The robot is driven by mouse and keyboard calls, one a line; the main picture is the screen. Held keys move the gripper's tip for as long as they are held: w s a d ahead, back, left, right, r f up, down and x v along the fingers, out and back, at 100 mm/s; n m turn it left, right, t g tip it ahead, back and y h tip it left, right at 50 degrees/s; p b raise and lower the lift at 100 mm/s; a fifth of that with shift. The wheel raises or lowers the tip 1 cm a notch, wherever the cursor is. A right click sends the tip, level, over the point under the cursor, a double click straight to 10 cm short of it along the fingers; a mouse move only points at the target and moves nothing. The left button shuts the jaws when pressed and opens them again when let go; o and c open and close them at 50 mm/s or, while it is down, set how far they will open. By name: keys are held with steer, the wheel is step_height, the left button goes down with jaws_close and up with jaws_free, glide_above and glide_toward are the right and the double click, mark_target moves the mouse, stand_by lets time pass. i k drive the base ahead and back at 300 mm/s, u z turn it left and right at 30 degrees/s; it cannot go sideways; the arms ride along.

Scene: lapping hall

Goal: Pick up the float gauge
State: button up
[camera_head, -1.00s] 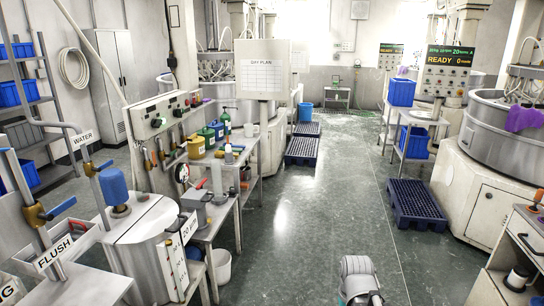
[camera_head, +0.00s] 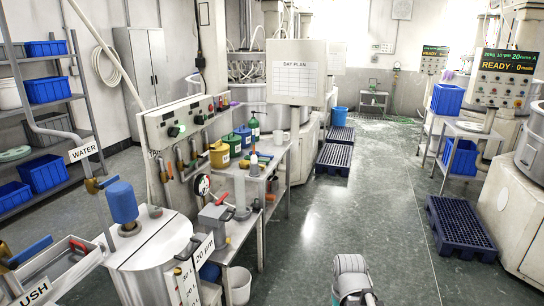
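A small round dial gauge (camera_head: 202,185) with a white face and black and red marks stands upright at the near left end of the workbench (camera_head: 250,178). I cannot tell whether it is the float gauge; no other thing in view is clearly one. Part of my own arm shows at the bottom edge, a pale rounded link over the floor, well to the right of the bench. My gripper's fingers do not show.
Yellow, green and blue cans (camera_head: 219,155) stand at the bench's back. A grey drum (camera_head: 155,255) with a blue-capped fitting fills the near left. A white bucket (camera_head: 237,286) stands under the bench. The middle floor is clear; dark blue pallets (camera_head: 460,228) lie at the right.

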mark_target(254, 158)
steer(key=u, duration=0.2)
steer(key=i, duration=1.25)
steer(key=u, duration=0.25)
